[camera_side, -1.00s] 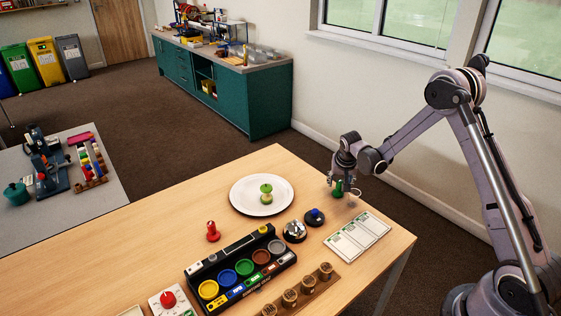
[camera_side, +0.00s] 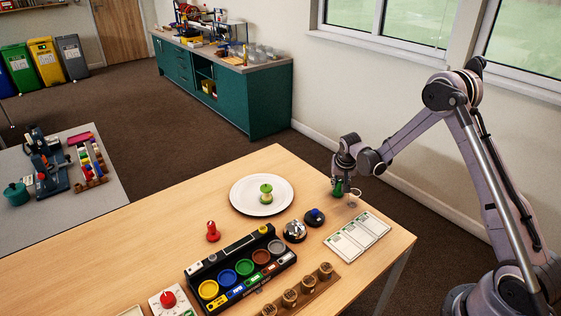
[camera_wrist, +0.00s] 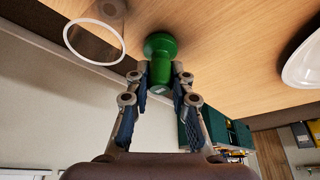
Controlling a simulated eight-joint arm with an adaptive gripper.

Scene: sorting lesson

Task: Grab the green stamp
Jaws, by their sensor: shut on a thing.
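The green stamp (camera_wrist: 160,46) is between the fingertips of my gripper (camera_wrist: 162,76) in the wrist view, its round base toward the wooden table. My gripper is shut on the stamp's handle. In the side view my gripper (camera_side: 340,182) is at the table's far right edge, and the stamp (camera_side: 338,190) shows small and partly hidden by the fingers. The stamp looks upright; whether its base touches the table is hard to tell.
A clear glass (camera_wrist: 97,42) stands close beside the stamp; it also shows in the side view (camera_side: 354,199). A white plate (camera_side: 244,204) with a green apple-like piece (camera_side: 266,192), a blue-knobbed dark disc (camera_side: 315,217) and white cards (camera_side: 357,235) are nearby. A red stamp (camera_side: 213,232) stands farther left.

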